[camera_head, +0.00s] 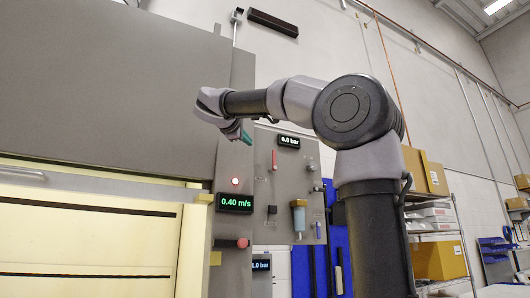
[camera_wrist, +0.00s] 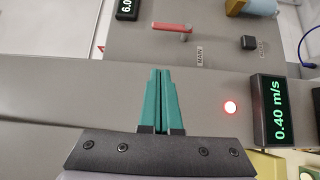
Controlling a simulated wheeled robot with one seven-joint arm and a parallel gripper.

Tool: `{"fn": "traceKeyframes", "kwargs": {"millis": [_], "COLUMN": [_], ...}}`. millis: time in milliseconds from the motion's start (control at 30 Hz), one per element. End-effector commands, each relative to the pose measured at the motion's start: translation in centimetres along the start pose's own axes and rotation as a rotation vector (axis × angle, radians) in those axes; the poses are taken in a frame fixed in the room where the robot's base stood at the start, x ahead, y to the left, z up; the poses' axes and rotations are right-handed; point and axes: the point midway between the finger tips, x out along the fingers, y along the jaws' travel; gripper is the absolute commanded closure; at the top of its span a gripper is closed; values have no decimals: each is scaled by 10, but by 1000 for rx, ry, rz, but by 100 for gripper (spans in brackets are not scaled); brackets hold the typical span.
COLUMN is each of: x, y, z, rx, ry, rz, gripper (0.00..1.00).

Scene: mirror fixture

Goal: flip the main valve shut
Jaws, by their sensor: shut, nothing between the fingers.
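The main valve has a red lever (camera_head: 274,160) on the grey panel (camera_head: 285,185), and it stands upright in the head view. In the wrist view the red lever (camera_wrist: 172,27) lies across the top of the picture, beside a small label (camera_wrist: 200,57) reading MAIN. My gripper (camera_head: 242,136) is up and to the left of the lever in the head view. In the wrist view my gripper's teal fingers (camera_wrist: 161,71) are pressed together with nothing between them. They point toward the panel, and a gap separates their tips from the lever in the picture.
A pressure display (camera_head: 289,141) reads 6.0 bar above the lever. A lit red lamp (camera_head: 235,182) and a 0.40 m/s display (camera_head: 234,203) sit on the grey column at left. A black knob (camera_head: 272,210) and a blue-bodied filter unit (camera_head: 299,218) are lower on the panel.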

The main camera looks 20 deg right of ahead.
Motion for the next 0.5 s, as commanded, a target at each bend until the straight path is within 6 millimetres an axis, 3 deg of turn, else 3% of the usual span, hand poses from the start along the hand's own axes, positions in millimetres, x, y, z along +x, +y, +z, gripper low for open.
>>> {"fn": "traceKeyframes", "kwargs": {"millis": [267, 500], "x": [7, 49], "y": [-1, -1], "z": [0, 0], "rx": [0, 0], "ry": [1, -2], "rz": [-2, -2], "gripper": [100, 100]}}
